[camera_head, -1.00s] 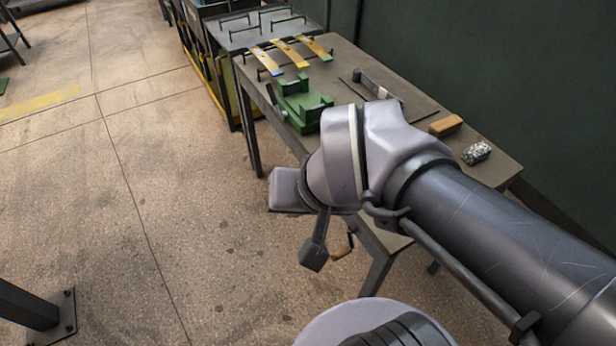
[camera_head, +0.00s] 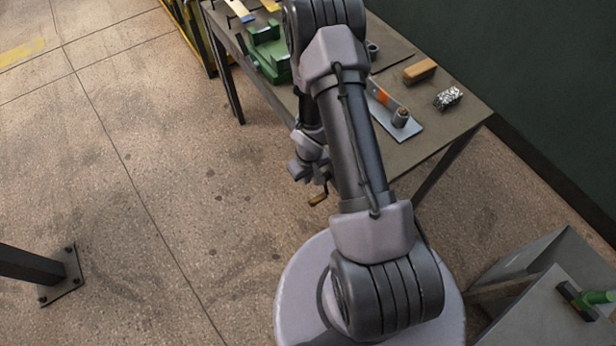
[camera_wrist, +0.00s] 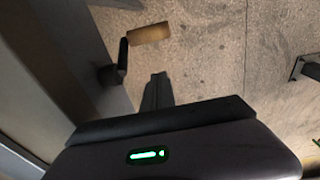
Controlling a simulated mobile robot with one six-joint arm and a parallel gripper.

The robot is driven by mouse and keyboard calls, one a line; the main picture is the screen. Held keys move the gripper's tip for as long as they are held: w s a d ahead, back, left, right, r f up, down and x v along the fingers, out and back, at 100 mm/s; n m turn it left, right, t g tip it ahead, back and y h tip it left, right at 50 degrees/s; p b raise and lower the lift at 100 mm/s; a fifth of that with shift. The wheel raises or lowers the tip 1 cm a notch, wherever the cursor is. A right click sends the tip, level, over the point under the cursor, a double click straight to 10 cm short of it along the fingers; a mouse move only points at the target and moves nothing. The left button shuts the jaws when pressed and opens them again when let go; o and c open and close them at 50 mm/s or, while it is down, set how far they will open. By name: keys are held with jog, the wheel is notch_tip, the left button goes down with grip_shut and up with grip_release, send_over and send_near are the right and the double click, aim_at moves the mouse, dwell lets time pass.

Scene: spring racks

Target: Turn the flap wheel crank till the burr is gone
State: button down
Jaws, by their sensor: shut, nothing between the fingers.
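The crank's wooden handle (camera_head: 318,198) hangs off the near side of the bench, just below my gripper (camera_head: 303,172). In the wrist view the handle (camera_wrist: 150,33) and its dark crank arm (camera_wrist: 122,56) are beside a grey bench part. My gripper (camera_wrist: 158,80) shows there as a narrow shut pair of fingers, pointing up the picture. It is empty, and a gap of floor shows between the fingertips and the handle. The flap wheel is not clearly visible. A grey strip with an orange patch (camera_head: 383,97) lies on the bench; no burr can be made out.
The bench (camera_head: 440,140) also carries a wooden block (camera_head: 420,71), a speckled block (camera_head: 448,98) and a green fixture (camera_head: 268,50). A dark post foot (camera_head: 62,280) stands on the floor at left. A grey box (camera_head: 540,275) is at lower right.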

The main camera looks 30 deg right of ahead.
jog(key=s+f+b, duration=0.1)
jog(key=f+b, duration=0.1)
jog(key=b, duration=0.1)
jog(key=s+f+b, duration=0.2)
jog(key=b, duration=0.2)
jog(key=shift+s+d, duration=0.1)
jog(key=shift+s, duration=0.15)
